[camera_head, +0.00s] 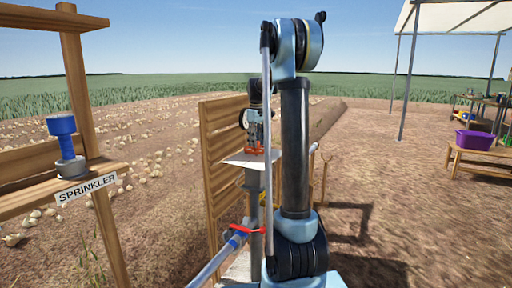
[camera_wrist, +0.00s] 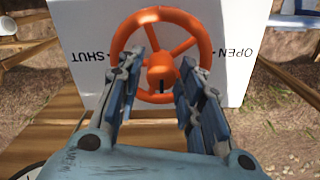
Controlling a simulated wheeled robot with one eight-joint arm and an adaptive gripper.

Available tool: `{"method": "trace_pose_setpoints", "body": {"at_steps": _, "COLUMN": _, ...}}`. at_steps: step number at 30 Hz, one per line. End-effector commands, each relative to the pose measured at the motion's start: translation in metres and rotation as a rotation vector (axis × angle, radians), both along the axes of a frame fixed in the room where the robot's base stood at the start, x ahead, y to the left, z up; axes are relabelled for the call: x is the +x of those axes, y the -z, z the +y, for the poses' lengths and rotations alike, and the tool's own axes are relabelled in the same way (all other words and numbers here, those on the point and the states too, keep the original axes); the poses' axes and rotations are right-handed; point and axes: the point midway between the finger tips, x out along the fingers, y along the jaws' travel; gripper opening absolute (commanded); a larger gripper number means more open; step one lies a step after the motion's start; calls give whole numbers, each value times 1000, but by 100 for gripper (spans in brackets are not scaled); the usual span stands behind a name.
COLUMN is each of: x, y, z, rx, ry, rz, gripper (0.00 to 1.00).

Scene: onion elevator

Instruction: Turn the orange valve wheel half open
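The orange valve wheel (camera_wrist: 201,43) stands in front of a white panel (camera_wrist: 89,19) in the wrist view. The panel reads OPEN at right and SHUT at left, both upside down. A small black mark shows just below the hub. My gripper (camera_wrist: 163,68) is open, its two fingers apart on either side of the hub in the picture, overlapping the wheel's lower part. I cannot tell whether they touch it. In the head view the orange wheel (camera_head: 256,150) is small and partly hidden below my gripper (camera_head: 255,138), over the white panel (camera_head: 248,162).
A slatted wooden fence (camera_head: 218,170) stands left of my arm. A wooden stand with a SPRINKLER sign (camera_head: 87,188) and a blue-topped fitting (camera_head: 62,130) is at far left. Open dirt lies between.

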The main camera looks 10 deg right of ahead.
Motion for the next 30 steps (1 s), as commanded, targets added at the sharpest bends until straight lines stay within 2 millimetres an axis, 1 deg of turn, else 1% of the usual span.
{"method": "trace_pose_setpoints", "body": {"at_steps": 1, "x": -1, "y": -9, "z": 0, "rx": 0, "ry": 0, "rz": 0, "gripper": 34}}
{"method": "trace_pose_setpoints", "body": {"at_steps": 9, "x": 1, "y": -60, "z": 0, "rx": 0, "ry": 0, "rz": 0, "gripper": 34}}
{"method": "trace_pose_setpoints", "body": {"at_steps": 15, "x": 1, "y": -86, "z": 0, "rx": 0, "ry": 0, "rz": 0, "gripper": 34}}
{"method": "trace_pose_setpoints", "body": {"at_steps": 21, "x": 1, "y": -96, "z": 0, "rx": 0, "ry": 0, "rz": 0, "gripper": 34}}
{"method": "trace_pose_setpoints", "body": {"at_steps": 30, "x": 1, "y": -97, "z": 0, "rx": 0, "ry": 0, "rz": 0, "gripper": 34}}
